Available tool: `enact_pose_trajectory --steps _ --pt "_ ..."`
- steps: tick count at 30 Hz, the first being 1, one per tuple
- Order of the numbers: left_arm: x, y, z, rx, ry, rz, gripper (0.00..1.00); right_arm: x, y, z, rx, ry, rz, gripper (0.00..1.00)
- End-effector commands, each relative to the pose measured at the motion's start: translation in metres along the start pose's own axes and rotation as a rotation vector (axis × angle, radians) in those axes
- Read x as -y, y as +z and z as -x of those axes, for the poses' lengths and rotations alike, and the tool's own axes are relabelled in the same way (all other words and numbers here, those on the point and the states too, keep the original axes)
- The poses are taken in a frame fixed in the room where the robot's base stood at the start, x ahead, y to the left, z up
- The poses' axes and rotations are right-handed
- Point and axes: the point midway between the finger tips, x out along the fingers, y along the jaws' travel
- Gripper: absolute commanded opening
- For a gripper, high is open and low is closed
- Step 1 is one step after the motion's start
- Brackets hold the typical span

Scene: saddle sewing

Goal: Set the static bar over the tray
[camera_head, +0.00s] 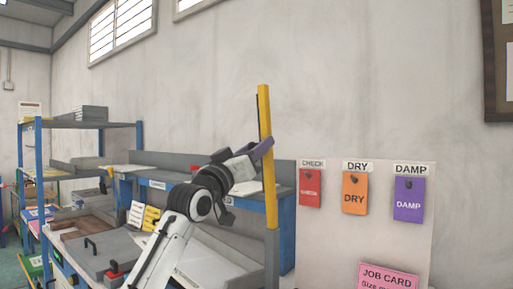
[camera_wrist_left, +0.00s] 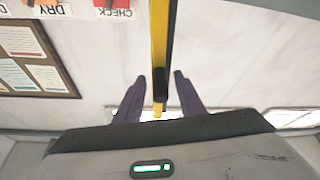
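A yellow bar (camera_head: 265,115) with a black strip along one side stands nearly upright, tilted slightly, above a grey post (camera_head: 272,255). It looks like the static bar. My left gripper (camera_head: 264,149) has its purple fingers at the bar's middle height. In the left wrist view, the bar (camera_wrist_left: 159,40) runs between the two fingers (camera_wrist_left: 160,76), with a narrow gap on each side, so the gripper looks open around it. A pale flat surface (camera_head: 205,262) lies left of the post, partly behind my arm; I cannot tell whether it is the tray. My right gripper is out of view.
A white board with red CHECK (camera_head: 310,189), orange DRY (camera_head: 354,194) and purple DAMP (camera_head: 408,199) tags stands right of the bar. A blue-framed shelf (camera_head: 130,125) and a cluttered bench (camera_head: 95,258) are at left.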

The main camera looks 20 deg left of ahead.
Motion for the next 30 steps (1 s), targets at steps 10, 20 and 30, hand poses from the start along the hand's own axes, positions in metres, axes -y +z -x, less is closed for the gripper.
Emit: enact_pose_trajectory --steps 10,20,30 --pt "0.0 0.0 0.0 0.001 0.0 0.0 0.0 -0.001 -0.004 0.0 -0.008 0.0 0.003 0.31" --pt "0.006 -0.001 0.0 0.001 -0.011 0.024 0.0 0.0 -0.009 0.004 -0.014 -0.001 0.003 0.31" --pt "0.057 -0.011 0.007 -0.005 -0.105 0.199 0.0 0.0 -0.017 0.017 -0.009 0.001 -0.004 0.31"
